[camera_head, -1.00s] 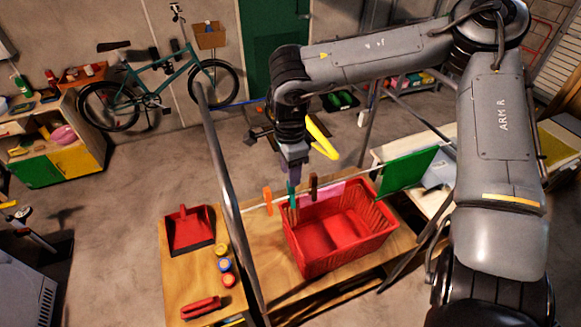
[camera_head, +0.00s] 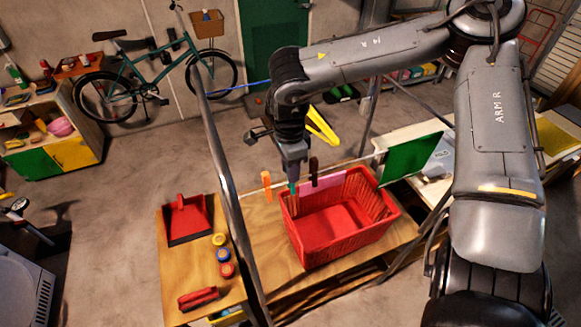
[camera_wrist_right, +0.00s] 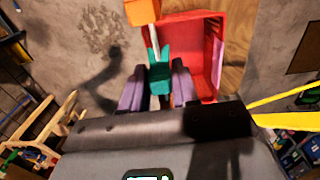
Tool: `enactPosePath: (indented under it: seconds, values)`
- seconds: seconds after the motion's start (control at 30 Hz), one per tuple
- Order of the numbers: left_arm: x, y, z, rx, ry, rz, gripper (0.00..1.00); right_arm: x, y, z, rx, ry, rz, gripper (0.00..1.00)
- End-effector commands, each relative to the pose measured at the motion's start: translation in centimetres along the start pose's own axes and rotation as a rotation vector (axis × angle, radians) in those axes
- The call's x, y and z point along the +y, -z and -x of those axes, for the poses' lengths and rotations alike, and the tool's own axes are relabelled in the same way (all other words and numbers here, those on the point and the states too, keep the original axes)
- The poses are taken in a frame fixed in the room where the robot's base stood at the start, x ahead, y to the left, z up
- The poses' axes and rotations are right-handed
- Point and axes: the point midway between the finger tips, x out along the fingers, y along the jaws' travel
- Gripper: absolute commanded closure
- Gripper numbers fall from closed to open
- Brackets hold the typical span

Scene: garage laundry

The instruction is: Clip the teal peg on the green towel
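The teal peg (camera_head: 292,188) is upright on the line over the red basket's left end. It also shows in the right wrist view (camera_wrist_right: 159,72). My right gripper (camera_head: 293,180) is directly above and around it. In the right wrist view, its two purple-grey fingers (camera_wrist_right: 158,85) stand on either side of the peg, with narrow gaps. The green towel (camera_head: 411,157) hangs on the line to the right, well away from the gripper. My left gripper is not in view.
On the line are an orange peg (camera_head: 267,183) to the left and a dark brown peg (camera_head: 313,170) by a pink cloth (camera_head: 329,181). The red basket (camera_head: 347,239) is below, on a wooden table (camera_head: 255,240). A metal pole (camera_head: 226,170) stands in the foreground.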

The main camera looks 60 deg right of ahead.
Motion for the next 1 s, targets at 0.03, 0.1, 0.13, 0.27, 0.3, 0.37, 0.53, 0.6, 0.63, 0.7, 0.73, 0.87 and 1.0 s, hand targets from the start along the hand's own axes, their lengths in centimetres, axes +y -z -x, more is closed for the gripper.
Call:
enactPosePath:
  seconds: [0.03, 0.1, 0.13, 0.27, 0.3, 0.37, 0.53, 0.6, 0.63, 0.7, 0.73, 0.87, 1.0]
  values:
    - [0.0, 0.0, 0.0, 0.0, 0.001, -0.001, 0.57, 0.0, 0.0, 0.0, 0.0, 0.0, 0.0, 0.79]
    - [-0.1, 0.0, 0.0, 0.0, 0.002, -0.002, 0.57, 0.0, 0.0, 0.0, 0.0, 0.0, 0.0, 0.9]
    - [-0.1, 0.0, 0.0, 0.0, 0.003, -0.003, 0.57, 0.0, 0.0, 0.0, 0.0, 0.0, 0.0, 0.94]
    - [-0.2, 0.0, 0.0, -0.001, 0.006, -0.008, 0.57, 0.0, 0.0, 0.0, 0.0, 0.0, 0.0, 1.0]
    - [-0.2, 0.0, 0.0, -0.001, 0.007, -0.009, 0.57, 0.0, 0.0, 0.0, 0.0, 0.0, 0.0, 1.0]
    - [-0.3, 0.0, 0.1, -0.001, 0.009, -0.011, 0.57, 0.0, 0.0, 0.1, 0.0, 0.0, 0.0, 1.0]
    - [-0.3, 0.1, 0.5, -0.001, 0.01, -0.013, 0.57, 0.0, 0.0, 0.7, 0.0, 0.0, 0.0, 1.0]
    - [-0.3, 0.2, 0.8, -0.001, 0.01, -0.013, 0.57, 0.0, 0.0, 1.0, -0.001, 0.0, 0.001, 1.0]
    - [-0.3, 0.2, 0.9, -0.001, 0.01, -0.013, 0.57, 0.1, 0.0, 1.2, -0.001, 0.0, 0.001, 1.0]
    - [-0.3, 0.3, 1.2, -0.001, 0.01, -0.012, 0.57, 0.1, 0.0, 1.5, -0.001, 0.0, 0.001, 1.0]
    - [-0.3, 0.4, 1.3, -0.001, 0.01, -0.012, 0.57, 0.1, 0.0, 1.7, -0.001, 0.0, 0.001, 1.0]
    - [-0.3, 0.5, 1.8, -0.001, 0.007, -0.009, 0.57, 0.1, 0.0, 2.4, -0.001, 0.0, 0.001, 1.0]
    - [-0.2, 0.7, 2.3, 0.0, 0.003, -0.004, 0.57, 0.1, 0.0, 3.0, -0.001, 0.0, 0.001, 1.0]
